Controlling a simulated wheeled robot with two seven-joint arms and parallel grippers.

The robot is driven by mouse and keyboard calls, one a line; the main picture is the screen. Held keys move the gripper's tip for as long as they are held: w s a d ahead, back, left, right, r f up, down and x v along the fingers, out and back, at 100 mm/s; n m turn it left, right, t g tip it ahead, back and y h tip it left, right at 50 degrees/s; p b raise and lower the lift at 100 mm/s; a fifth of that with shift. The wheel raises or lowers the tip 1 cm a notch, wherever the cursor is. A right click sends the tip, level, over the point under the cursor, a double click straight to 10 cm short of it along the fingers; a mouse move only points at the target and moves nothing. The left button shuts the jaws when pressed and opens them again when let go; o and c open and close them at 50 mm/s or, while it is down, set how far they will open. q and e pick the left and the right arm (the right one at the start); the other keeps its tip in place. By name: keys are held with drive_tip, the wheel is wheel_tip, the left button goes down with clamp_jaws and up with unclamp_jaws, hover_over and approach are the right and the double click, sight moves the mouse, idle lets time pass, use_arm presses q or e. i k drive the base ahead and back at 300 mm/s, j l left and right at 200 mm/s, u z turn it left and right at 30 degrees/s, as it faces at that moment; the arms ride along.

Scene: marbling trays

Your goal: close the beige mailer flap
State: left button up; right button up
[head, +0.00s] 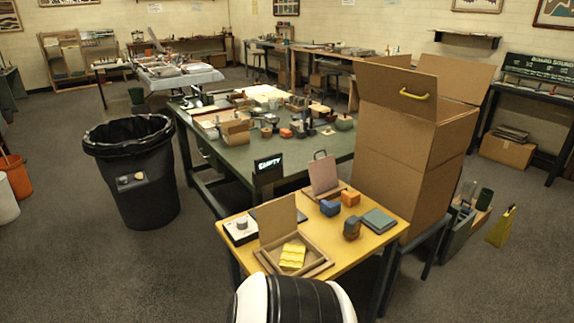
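The beige mailer (318,267) lies on the near part of the yellow-topped table. It is a shallow open box, and its flap (277,219) stands up, close to vertical, along the back left side. A yellow ridged item (292,256) sits inside it. Neither of my grippers shows in the head view. A black and white rounded part of my own body is at the bottom centre, just in front of the table's near edge.
On the yellow-topped table (375,229) are a small box with a raised pinkish lid (323,175), blue block (330,208), orange block (350,198), teal slab (378,220) and white-topped device (240,230). A tall cardboard box (385,173) stands at right; a black bin (140,205) at left.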

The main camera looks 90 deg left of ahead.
sight(277, 218)
drive_tip(key=k+j, duration=0.15)
drive_tip(key=j, duration=0.35)
drive_tip(key=k+j, duration=0.2)
drive_tip(key=j, duration=0.3)
drive_tip(key=k+j, duration=0.15)
drive_tip(key=j, duration=0.35)
drive_tip(key=k+j, duration=0.2)
drive_tip(key=j, duration=0.3)
drive_tip(key=k+j, duration=0.15)
drive_tip(key=j, duration=0.35)
drive_tip(key=k+j, duration=0.2)
drive_tip(key=j, duration=0.3)
drive_tip(key=k+j, duration=0.15)
drive_tip(key=j, duration=0.35)
drive_tip(key=k+j, duration=0.2)
drive_tip(key=j, duration=0.3)
